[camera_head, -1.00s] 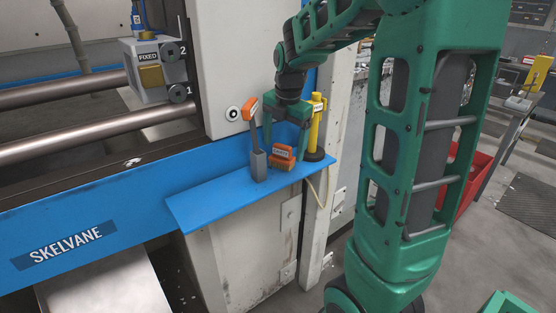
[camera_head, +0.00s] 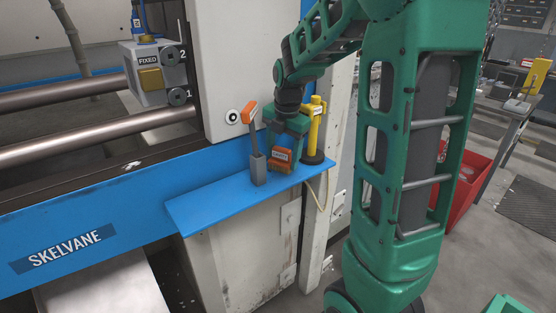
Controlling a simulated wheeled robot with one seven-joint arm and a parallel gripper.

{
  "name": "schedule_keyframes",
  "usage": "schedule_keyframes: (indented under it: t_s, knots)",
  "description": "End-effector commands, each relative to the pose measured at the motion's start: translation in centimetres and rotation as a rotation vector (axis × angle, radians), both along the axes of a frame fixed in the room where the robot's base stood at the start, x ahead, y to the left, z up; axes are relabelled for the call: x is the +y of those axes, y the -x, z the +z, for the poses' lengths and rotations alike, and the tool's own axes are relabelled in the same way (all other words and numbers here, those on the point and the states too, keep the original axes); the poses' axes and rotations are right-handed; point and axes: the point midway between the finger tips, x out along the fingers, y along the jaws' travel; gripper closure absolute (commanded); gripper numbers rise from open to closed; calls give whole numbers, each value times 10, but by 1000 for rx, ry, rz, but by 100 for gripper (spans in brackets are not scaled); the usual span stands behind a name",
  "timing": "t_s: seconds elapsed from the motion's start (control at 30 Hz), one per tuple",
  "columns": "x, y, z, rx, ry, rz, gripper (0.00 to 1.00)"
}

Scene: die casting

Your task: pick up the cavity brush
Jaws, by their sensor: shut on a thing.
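The label's text is too small to read surely. The fingers hide part of the brush. I cannot tell whether its underside still touches the shelf.
Left of the brush, an orange-headed tool (camera_head: 249,112) stands in a grey holder (camera_head: 258,168). A yellow labelled tool (camera_head: 314,128) stands upright on a dark base just right of my gripper. The white machine column (camera_head: 232,70) rises behind. The shelf's left part is clear.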

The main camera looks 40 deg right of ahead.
Motion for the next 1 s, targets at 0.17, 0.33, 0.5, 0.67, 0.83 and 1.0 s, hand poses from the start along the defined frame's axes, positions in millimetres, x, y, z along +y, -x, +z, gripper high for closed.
schedule_keyframes:
  t_s: [0.17, 0.33, 0.5, 0.67, 0.83, 1.0]
  knots:
    - [0, 3, 7, -1, 1, -1, 67]
    - [-1, 3, 26, -4, 2, -1, 67]
    - [0, 3, 51, -4, 1, 0, 67]
    - [0, 7, 72, -2, 0, 0, 67]
    - [-1, 36, 71, -2, -1, -1, 67]
    - [-2, 68, 71, -2, 0, -3, 67]
